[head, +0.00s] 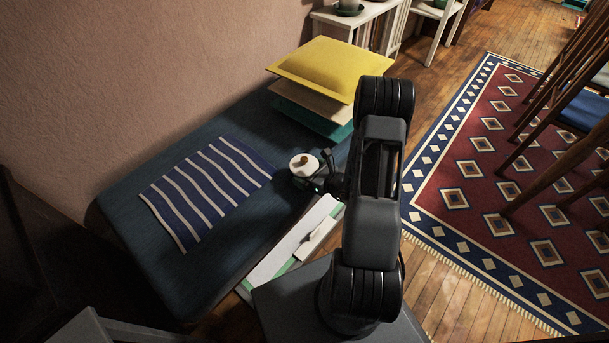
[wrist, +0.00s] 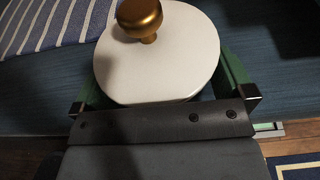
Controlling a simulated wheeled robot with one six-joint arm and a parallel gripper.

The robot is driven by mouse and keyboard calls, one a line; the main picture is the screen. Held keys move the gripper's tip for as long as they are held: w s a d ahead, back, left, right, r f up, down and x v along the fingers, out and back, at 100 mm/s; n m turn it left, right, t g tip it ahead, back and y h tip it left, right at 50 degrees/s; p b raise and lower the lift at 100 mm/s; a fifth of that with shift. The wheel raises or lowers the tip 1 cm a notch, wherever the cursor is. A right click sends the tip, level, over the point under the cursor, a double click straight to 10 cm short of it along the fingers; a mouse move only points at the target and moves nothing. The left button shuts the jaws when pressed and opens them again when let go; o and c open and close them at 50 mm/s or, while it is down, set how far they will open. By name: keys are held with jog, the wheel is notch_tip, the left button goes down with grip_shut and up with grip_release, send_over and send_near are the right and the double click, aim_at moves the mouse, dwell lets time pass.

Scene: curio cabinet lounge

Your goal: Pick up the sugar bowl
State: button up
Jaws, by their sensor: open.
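The sugar bowl (head: 303,162) has a white lid with a bronze-brown knob and stands on the dark blue bench cushion (head: 222,264). In the wrist view the sugar bowl's lid (wrist: 158,62) fills the upper middle and hides most of its body. My gripper (head: 307,178) is at the bowl, partly hidden by the arm in the head view. In the wrist view my gripper (wrist: 165,72) is open, with a green finger on each side of the bowl. I cannot tell whether either finger touches it.
A blue-and-white striped cloth (head: 207,187) lies left of the bowl. Stacked yellow, beige and teal cushions (head: 318,66) stand behind it. A white-and-green board-like item (head: 287,246) lies in front. A patterned rug (head: 470,170) and chairs are to the right.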

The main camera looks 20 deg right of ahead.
jog(key=shift+w, duration=0.1)
jog(key=c, duration=1)
jog(key=shift+r, duration=0.1)
